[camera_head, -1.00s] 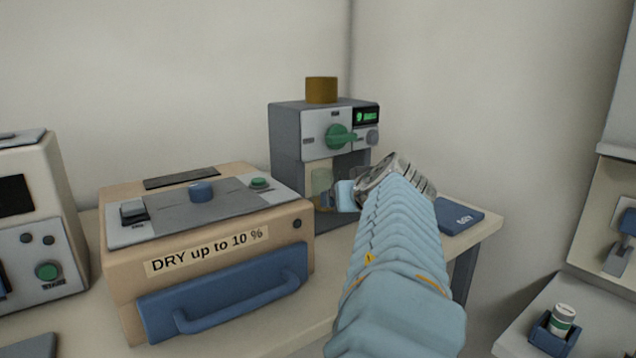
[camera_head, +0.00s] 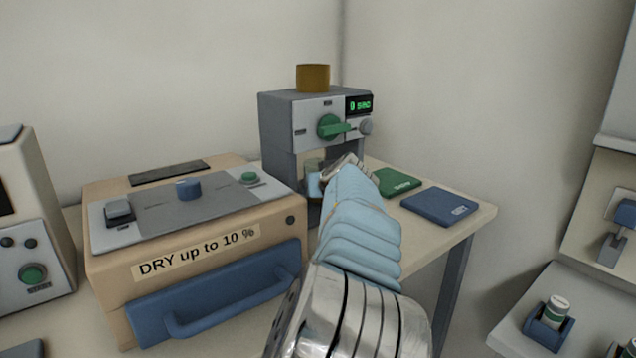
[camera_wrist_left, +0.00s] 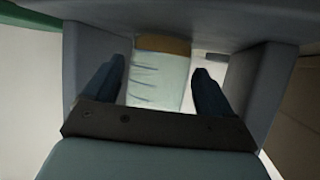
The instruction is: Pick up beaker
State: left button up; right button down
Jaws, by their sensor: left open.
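The beaker (camera_head: 313,164) stands in the open bay of the grey machine (camera_head: 282,135), partly hidden by my left gripper (camera_head: 318,184). In the left wrist view the clear beaker (camera_wrist_left: 160,72) shows graduation marks and a brown band at its top edge. The dark blue fingers of my left gripper (camera_wrist_left: 156,86) are spread, one on each side of the beaker, with a gap visible at the right finger. My right gripper is not in view.
A beige box (camera_head: 205,250) labelled "DRY up to 10 %" stands left of my arm. Green (camera_head: 397,182) and blue (camera_head: 440,206) pads lie on the table (camera_head: 478,214) to the right. A brown cylinder (camera_head: 313,78) sits on top of the machine.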

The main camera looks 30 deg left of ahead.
pick_arm(q)
jog(key=shift+w+a+f, duration=0.3)
jog(key=shift+w+a, duration=0.1)
jog(key=c, duration=1)
jog(key=shift+o, duration=0.2)
jog(key=shift+r, duration=0.15)
